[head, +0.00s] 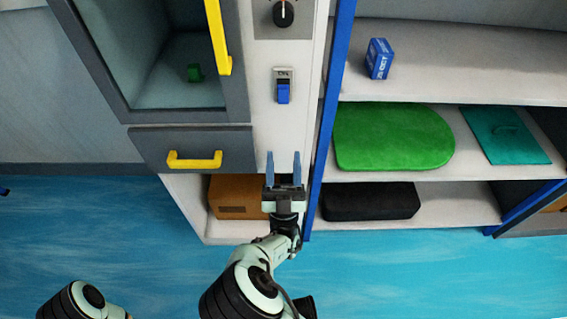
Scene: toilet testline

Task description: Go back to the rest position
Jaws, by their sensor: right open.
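My right gripper (284,168) is in the lower middle of the head view, pointing up in the picture toward the white panel. Its two bluish fingers are apart with nothing between them. It sits below the blue switch (283,92) on the panel and appears clear of it. Part of my left arm shows at the bottom left, but its gripper is out of view.
Left of the panel stand a glass-fronted cabinet with a yellow handle (218,38) and a grey drawer (208,150). Right are shelves with a blue box (379,58), green mat (390,137) and black item (370,201). Blue floor (420,275) is open in front.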

